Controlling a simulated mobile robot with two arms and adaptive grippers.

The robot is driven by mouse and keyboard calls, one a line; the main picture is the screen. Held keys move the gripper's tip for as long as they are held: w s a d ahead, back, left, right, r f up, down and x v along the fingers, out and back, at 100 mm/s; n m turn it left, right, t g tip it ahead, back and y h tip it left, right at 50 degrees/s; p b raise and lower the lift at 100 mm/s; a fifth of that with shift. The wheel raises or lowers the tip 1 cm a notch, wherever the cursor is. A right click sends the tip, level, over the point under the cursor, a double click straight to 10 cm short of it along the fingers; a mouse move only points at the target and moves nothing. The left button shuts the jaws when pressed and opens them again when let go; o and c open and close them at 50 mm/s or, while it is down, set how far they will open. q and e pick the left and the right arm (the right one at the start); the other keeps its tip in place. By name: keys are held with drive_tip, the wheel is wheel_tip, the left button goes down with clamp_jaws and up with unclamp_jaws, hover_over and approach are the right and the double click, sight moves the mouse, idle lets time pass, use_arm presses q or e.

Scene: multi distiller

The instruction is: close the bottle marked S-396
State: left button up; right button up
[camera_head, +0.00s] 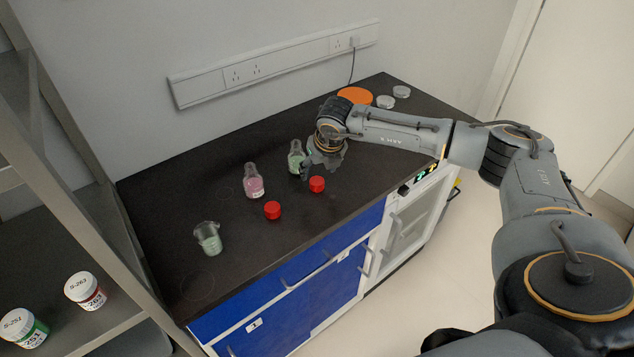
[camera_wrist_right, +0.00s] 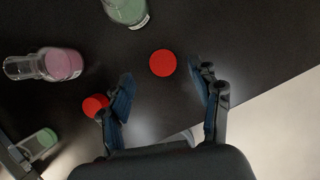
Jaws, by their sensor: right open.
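Two open bottles stand on the black counter: one with pink liquid (camera_head: 254,187) and one with green liquid (camera_head: 295,163). I cannot read S-396 on either. They also show in the right wrist view, pink (camera_wrist_right: 62,65) at left and green (camera_wrist_right: 128,10) at the top edge. A red cap (camera_head: 317,184) lies just in front of my right gripper (camera_head: 322,170); a second red cap (camera_head: 272,210) lies further left. In the right wrist view my right gripper (camera_wrist_right: 163,80) is open and empty, with the nearer cap (camera_wrist_right: 163,63) in line with the gap between its fingers. My left gripper is out of view.
A beaker of green liquid (camera_head: 209,240) stands at the counter's left. An orange disc (camera_head: 355,96) and clear dishes (camera_head: 393,97) lie at the far back. A shelf at left holds white jars (camera_head: 84,291). The front right of the counter is clear.

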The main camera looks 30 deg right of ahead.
sight(317, 180)
drive_tip(key=shift+f+p, duration=0.25)
drive_tip(key=shift+p, duration=0.05)
drive_tip(key=p+x, duration=0.1)
drive_tip(key=x, duration=0.2)
drive_tip(key=shift+d+f, duration=0.1)
drive_tip(key=shift+f, duration=0.3)
drive_tip(key=shift+w+f+p, duration=0.15)
drive_tip(key=shift+f+p, duration=0.15)
drive_tip(key=shift+f, duration=0.2)
drive_tip(key=c, duration=0.8)
